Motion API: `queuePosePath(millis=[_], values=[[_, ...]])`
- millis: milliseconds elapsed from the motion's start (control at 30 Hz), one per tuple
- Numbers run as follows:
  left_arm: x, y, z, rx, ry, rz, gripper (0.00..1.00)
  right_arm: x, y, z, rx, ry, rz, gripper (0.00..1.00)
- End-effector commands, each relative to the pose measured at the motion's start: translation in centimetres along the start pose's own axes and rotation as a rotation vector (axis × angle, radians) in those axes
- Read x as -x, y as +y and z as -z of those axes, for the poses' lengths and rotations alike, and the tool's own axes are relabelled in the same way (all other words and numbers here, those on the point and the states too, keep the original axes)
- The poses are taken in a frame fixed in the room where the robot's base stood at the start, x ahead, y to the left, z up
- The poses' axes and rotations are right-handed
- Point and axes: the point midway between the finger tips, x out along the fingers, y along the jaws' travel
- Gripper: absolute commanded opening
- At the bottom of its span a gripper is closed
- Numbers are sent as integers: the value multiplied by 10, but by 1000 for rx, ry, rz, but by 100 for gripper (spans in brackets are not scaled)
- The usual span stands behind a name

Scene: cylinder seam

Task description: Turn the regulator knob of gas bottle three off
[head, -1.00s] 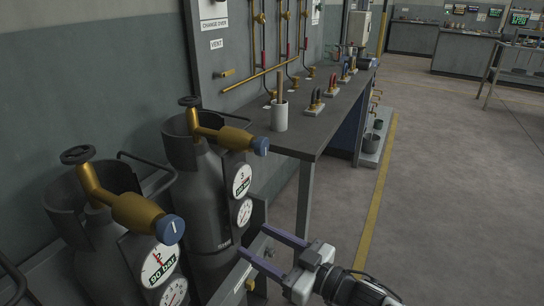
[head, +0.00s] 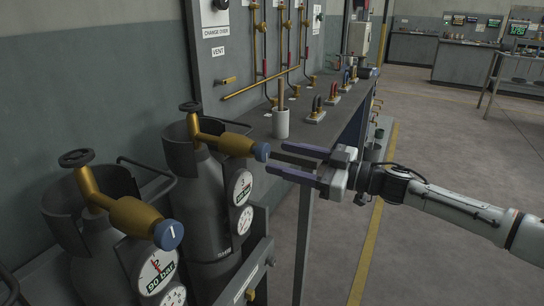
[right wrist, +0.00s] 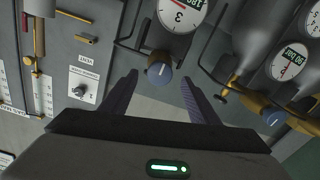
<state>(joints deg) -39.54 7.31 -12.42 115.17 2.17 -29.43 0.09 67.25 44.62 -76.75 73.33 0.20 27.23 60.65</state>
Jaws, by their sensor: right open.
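Gas bottle three (head: 208,190) is the farther dark bottle, marked 3 on its gauge (head: 240,187). Its brass regulator (head: 225,143) ends in a blue knob (head: 261,152). In the right wrist view the knob (right wrist: 159,72) has a pale mark, and the gauge (right wrist: 180,12) shows beside it. My right gripper (head: 274,156) is open and empty, its fingers pointing at the knob from the right. In the right wrist view the fingertips (right wrist: 160,79) lie either side of the knob, with gaps on both sides. I cannot tell whether they reach past its face. My left gripper is not in view.
A nearer bottle (head: 95,250) with its own blue knob (head: 168,234) and gauge stands at lower left. A workbench (head: 330,115) behind carries a pale cup (head: 281,123) and several small coloured fittings. The floor at right is free.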

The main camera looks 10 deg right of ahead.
Motion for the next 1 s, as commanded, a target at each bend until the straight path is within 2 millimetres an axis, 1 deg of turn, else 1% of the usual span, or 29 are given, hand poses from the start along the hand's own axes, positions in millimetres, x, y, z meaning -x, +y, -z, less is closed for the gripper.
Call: queuePosePath(millis=[33, 100, 233, 367, 600, 667, 800, 867, 1000], values=[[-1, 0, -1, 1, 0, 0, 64, -10, -1, 0, 0, 1, 1, 55], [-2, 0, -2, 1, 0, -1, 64, -21, 0, 0, 0, 1, 0, 55], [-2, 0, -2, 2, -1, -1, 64, -34, 0, 0, 0, 0, -1, 55], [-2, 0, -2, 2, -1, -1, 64, -39, 0, 0, -1, -1, -1, 55], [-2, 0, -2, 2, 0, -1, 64, -40, 0, 0, 0, -1, -2, 55], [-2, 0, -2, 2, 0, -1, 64, -40, 0, 0, 0, -1, -2, 47], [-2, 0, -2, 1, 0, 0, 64, -40, 0, 0, 0, 0, -1, 23], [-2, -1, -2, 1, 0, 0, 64, -40, 0, 0, 0, 0, -1, 14], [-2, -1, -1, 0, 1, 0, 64, -40, 0, 0, 4, 0, -1, 14]])
